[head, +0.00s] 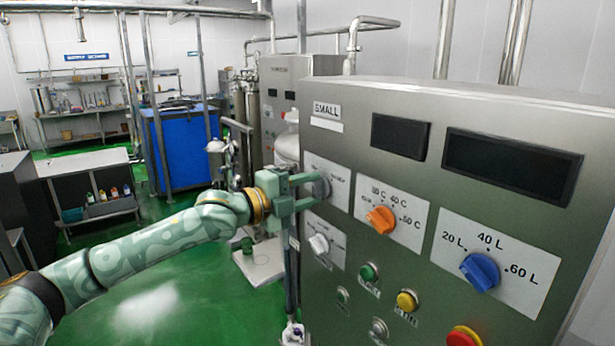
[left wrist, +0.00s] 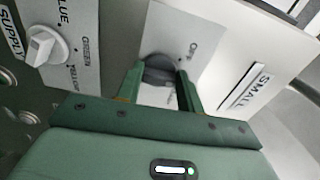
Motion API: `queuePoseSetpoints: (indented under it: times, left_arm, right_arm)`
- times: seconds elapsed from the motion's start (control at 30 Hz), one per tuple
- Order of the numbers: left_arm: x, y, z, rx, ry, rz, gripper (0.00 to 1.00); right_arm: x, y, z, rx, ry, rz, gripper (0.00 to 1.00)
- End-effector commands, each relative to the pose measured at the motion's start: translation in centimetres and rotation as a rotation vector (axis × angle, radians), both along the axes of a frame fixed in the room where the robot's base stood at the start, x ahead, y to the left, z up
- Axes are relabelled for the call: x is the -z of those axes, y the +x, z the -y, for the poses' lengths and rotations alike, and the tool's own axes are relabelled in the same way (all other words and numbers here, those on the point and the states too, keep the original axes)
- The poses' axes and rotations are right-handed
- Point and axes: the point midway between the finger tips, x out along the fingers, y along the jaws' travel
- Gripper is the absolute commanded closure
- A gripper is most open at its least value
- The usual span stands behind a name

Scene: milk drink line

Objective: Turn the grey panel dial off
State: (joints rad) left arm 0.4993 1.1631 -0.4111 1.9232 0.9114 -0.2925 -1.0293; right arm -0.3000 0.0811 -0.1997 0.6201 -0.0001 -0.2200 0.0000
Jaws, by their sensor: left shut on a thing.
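The grey dial (head: 321,188) sits on a white label plate (head: 341,187) at the upper left of the steel control panel (head: 420,170). In the left wrist view the grey dial (left wrist: 158,70) is between the two green fingers, and an "Off" mark shows on the plate beyond it. My left gripper (head: 312,186) is shut on the grey dial. Its fingers hide part of the dial, so I cannot tell exactly where it points. My right gripper is not in view.
An orange dial (head: 381,219), a blue dial (head: 480,271) and a white dial (head: 319,243) are on the same panel, with several push buttons below. Dark displays (head: 510,165) are above. A blue tank (head: 180,148) stands behind on the green floor.

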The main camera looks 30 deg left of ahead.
Motion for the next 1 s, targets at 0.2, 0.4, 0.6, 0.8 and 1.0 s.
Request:
queuePoseSetpoints:
  times: [0.2, 0.4, 0.6, 0.8, 1.0]
  left_arm:
    - [-0.2, 0.0, 0.0, -0.001, -0.190, -0.082, 0.86]
    - [0.0, 0.0, 0.0, -0.002, -0.361, -0.153, 0.86]
    - [0.1, 0.0, 0.1, -0.002, -0.505, -0.213, 0.86]
    - [0.3, 0.0, 0.1, -0.003, -0.611, -0.257, 0.86]
    - [0.4, 0.0, 0.1, -0.003, -0.671, -0.282, 0.86]
  right_arm:
    - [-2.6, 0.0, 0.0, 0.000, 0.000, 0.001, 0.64]
    - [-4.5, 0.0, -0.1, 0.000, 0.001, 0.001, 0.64]
    - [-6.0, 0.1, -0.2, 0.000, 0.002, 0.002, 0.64]
    - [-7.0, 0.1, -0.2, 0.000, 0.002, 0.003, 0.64]
    - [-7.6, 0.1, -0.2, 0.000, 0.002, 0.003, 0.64]
